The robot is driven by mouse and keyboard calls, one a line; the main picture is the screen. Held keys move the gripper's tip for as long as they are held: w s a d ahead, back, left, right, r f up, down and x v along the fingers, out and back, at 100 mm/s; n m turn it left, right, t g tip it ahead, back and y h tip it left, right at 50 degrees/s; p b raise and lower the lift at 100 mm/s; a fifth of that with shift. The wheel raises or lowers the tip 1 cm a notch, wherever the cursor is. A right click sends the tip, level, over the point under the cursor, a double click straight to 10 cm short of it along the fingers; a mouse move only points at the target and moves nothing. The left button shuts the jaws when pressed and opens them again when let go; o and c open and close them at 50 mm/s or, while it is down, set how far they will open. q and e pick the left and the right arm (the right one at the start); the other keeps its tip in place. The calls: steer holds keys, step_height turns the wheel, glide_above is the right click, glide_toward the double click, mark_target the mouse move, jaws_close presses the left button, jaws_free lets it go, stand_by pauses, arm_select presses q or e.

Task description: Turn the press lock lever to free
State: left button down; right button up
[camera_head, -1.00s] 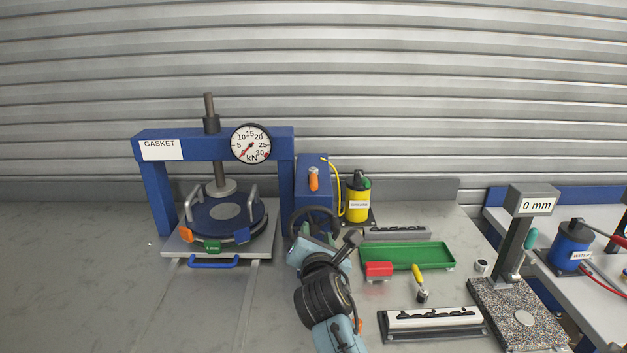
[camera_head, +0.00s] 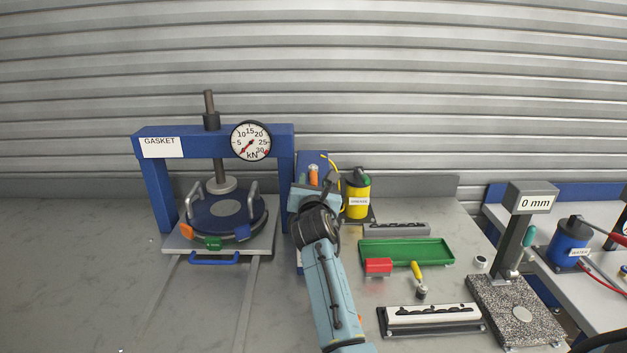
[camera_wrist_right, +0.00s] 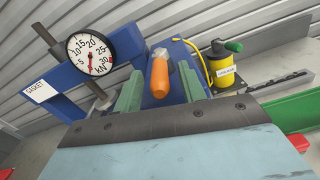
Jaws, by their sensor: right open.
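The press lock lever has an orange handle (camera_head: 314,178) and a metal pivot at its top, on the blue box beside the press. In the right wrist view the orange handle (camera_wrist_right: 160,78) hangs down between my right gripper's two green fingers (camera_wrist_right: 160,88), apart from both. In the head view my right gripper (camera_head: 315,185) is at the front of the blue box, open, and its arm hides much of the box. The blue gasket press (camera_head: 215,143) stands to the left, its gauge (camera_head: 251,142) needle at the low end. My left gripper is not in view.
A yellow canister (camera_head: 357,195) stands close to the right of the lever box. A green tray (camera_head: 408,251), a red block (camera_head: 378,266) and a yellow-handled tool (camera_head: 417,272) lie further right. The bench left of the press is clear.

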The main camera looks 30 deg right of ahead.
steer(key=shift+x, duration=0.85)
jaws_close()
